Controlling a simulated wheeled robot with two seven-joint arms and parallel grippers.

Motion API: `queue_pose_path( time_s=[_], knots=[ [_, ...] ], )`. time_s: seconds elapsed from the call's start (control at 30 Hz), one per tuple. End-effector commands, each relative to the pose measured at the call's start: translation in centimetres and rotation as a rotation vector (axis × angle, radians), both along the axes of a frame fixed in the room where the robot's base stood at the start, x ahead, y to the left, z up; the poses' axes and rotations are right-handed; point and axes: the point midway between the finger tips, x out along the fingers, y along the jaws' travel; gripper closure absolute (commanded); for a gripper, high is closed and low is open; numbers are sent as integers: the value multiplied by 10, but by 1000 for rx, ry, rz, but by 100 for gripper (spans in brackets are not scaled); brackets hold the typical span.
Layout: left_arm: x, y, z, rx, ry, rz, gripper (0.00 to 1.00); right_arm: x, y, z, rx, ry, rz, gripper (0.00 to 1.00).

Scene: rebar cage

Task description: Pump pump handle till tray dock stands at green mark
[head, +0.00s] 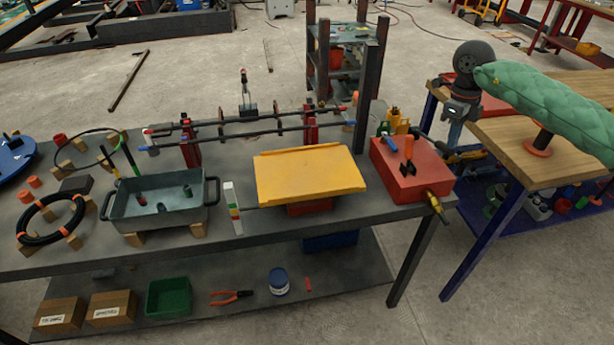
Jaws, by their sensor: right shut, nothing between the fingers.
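The tray dock (310,174) is a yellow plate, slightly tilted in the picture, on a red base (310,208) at the front middle of the grey table. Left of it stands a white scale strip (233,200) with coloured bands, green among them. The dock's height against the green mark is hard to read from here. The pump is a red box (400,178) at the table's right end, with an orange pump handle (408,148) on top. My right gripper (454,138) is shut and empty, pointing down, right of and apart from the handle. My left gripper is out of view.
A grey tub (160,219) and black coils (50,220) lie on the left. Dark bars (245,132) on red posts run behind the dock. A wooden-topped table (570,90) stands on the right. A lower shelf (200,316) holds boxes, a green bin and pliers.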

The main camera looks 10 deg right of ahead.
Motion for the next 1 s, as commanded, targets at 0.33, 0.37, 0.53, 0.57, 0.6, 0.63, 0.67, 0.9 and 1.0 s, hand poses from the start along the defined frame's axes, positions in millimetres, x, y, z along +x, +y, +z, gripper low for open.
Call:
queue_pose_path(
  time_s=[0.33,0.37,0.53,0.57,0.6,0.63,0.67,0.9,1.0],
  knots=[
    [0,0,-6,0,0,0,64,-3,0,-9,0,0,0,100],
    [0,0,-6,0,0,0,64,-3,0,-8,0,0,0,100],
    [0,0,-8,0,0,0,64,-3,0,-10,0,0,0,100],
    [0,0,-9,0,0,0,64,-3,0,-11,0,0,0,100],
    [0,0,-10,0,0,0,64,-4,0,-13,-1,1,0,100],
    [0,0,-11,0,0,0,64,-4,0,-14,0,1,0,100],
    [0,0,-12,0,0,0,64,-4,0,-16,0,1,0,100],
    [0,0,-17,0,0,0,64,-6,-1,-22,0,0,-1,100],
    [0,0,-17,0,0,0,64,-6,-1,-22,0,0,-1,100]
  ],
)
